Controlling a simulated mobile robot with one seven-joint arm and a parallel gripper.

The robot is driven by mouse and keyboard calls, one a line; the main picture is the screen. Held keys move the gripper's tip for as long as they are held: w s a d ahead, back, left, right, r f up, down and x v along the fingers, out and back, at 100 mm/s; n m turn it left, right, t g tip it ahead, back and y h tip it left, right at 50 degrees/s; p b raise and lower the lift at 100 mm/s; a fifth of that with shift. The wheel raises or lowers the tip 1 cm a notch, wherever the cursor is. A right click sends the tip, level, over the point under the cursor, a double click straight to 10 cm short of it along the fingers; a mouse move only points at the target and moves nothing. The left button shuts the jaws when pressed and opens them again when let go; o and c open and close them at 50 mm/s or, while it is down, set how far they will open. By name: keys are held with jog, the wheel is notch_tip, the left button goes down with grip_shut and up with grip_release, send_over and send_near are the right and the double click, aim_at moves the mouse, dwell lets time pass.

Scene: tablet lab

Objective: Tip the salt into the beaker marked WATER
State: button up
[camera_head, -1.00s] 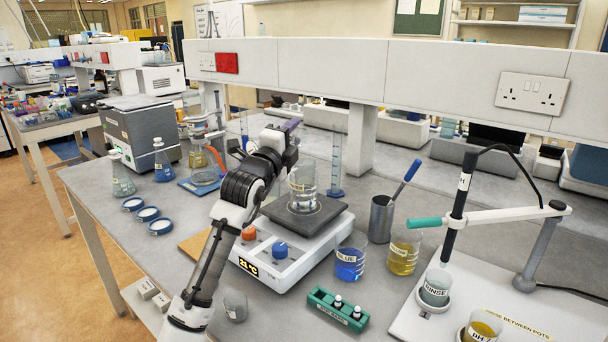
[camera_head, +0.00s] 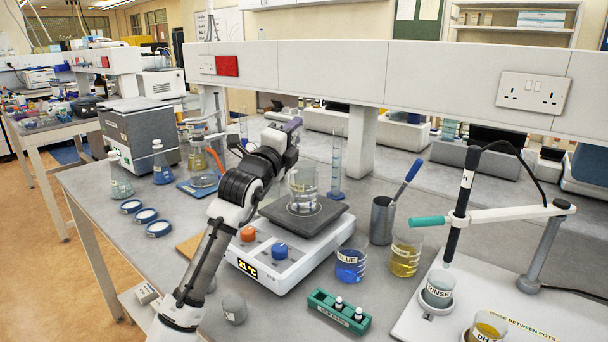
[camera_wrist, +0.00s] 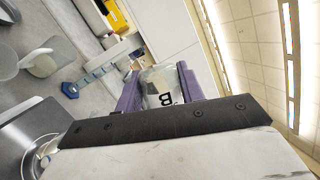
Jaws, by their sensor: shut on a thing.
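My gripper (camera_wrist: 160,88) has purple fingers shut on a pale, see-through container (camera_wrist: 158,76) with a dark letter B on it. Its contents and tilt are unclear. In the head view, my gripper (camera_head: 293,126) is above and slightly left of a clear glass beaker (camera_head: 303,186) on the hotplate stirrer. The held container is hidden behind my arm there. The beaker holds clear liquid; I cannot read its marking. Part of a round vessel on the hotplate shows at the lower left of the wrist view (camera_wrist: 42,160).
The hotplate stirrer (camera_head: 287,268) has orange and blue knobs. A tall measuring cylinder (camera_head: 336,170) stands close behind the beaker. BLUE (camera_head: 351,262) and yellow (camera_head: 405,256) beakers, a metal pot (camera_head: 382,220) and a green bottle rack (camera_head: 337,310) stand to the right and front.

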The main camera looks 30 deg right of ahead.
jog(key=shift+s+d+r+m+g+h+b, duration=0.15)
jog(key=shift+m+g+h+b, duration=0.25)
jog(key=shift+m+b, duration=0.5)
